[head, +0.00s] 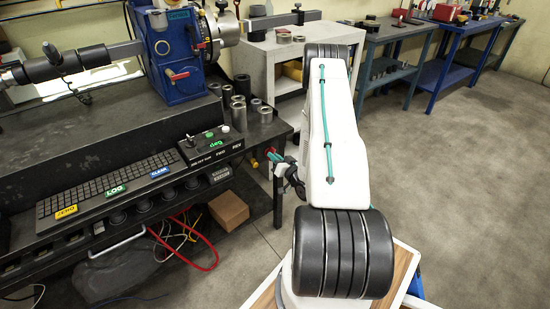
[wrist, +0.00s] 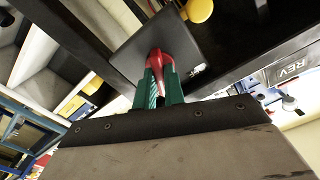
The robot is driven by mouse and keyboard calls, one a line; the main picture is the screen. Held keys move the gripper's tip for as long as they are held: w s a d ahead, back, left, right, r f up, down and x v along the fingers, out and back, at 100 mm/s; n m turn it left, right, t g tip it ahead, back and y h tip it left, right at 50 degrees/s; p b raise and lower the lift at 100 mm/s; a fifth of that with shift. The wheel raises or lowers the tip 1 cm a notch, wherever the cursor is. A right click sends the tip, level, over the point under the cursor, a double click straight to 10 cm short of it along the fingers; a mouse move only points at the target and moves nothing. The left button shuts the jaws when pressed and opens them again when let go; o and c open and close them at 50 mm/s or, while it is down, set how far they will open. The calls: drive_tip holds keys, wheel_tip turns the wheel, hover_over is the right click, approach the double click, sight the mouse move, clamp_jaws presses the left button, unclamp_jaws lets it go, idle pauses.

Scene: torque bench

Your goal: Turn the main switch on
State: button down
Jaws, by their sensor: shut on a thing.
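The main switch (wrist: 156,58) shows in the wrist view as a red handle on a dark square plate (wrist: 133,52) at the bench's edge. The green fingers of my gripper (wrist: 160,80) are shut on the red handle, one on each side. The fingers hide part of the handle, and I cannot read its turn position. In the head view my gripper (head: 276,157) is at the right end of the dark bench, with a bit of red at its tip.
The dark bench (head: 262,133) carries a blue machine (head: 172,70), a keyboard (head: 105,187) and a control box (head: 210,145). A yellow knob (wrist: 199,10) is close to the switch plate. A cardboard box (head: 229,208) lies below. Floor at right is clear.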

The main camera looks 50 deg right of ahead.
drive_tip(key=shift+m, duration=2)
drive_tip(key=c, duration=1.5)
unclamp_jaws()
drive_tip(key=shift+v, duration=3.95)
